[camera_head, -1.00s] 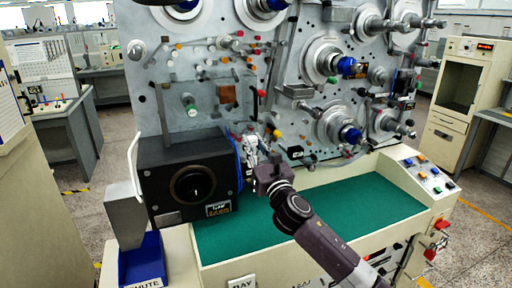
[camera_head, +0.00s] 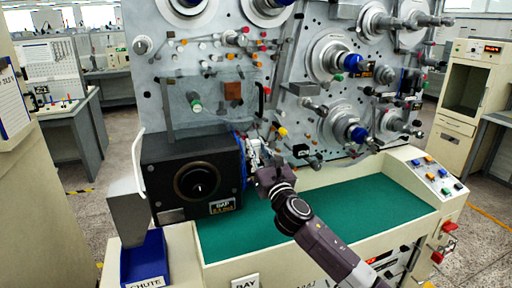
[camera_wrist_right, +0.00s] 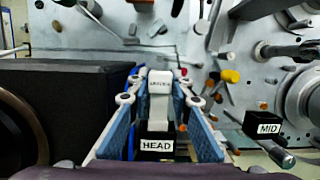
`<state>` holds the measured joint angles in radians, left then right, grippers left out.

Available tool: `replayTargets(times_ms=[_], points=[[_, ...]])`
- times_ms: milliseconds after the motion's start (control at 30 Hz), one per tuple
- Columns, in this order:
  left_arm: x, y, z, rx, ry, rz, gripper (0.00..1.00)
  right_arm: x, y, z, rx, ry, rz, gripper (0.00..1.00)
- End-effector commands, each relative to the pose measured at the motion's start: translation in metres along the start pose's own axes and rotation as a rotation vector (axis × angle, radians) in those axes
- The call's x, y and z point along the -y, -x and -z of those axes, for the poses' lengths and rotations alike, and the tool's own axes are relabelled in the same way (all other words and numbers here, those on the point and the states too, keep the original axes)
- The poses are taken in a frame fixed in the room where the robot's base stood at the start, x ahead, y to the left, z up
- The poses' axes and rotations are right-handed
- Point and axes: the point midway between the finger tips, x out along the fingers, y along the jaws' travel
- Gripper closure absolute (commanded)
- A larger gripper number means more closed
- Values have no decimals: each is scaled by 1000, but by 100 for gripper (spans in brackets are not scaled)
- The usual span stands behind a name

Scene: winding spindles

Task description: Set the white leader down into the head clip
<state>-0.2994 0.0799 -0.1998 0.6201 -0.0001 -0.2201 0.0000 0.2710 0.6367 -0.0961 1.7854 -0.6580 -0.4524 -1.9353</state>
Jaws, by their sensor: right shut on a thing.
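My right gripper (camera_head: 254,156) reaches up to the machine, just right of the black box. In the right wrist view the gripper (camera_wrist_right: 160,105) has its blue-padded fingers on both sides of the white leader (camera_wrist_right: 160,92) and is shut on it. The leader stands upright, with small dark print on it. The head clip (camera_wrist_right: 157,146), a black block with a white HEAD label, shows right below the leader in that view. I cannot tell whether the leader touches the clip. In the head view the fingers and arm largely hide both. My left gripper is not in view.
The black box (camera_head: 193,178) with a round dial stands close left of the gripper. A black MID block (camera_wrist_right: 262,128) is at the right. The metal panel (camera_head: 215,60) with rollers and spindles rises behind. The green mat (camera_head: 350,205) is clear.

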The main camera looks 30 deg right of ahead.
Motion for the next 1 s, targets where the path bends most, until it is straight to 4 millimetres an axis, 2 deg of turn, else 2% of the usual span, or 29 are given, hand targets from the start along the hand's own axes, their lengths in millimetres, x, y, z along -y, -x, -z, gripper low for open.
replayTargets(times_ms=[67, 100, 267, 667, 767, 1000], points=[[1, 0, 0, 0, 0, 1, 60, 0, 0, 0, 0, 0, 0, 94], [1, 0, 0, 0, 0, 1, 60, 0, 0, 0, 0, 0, 0, 78], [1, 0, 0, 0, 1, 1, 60, 0, 0, 0, 0, 0, 0, 60], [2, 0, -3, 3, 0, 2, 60, 0, 6, 1, -1, 1, -1, 60], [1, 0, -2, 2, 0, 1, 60, 0, 17, 2, -3, 1, -1, 60], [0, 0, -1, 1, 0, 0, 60, 0, 57, 2, -3, 1, -1, 60]])
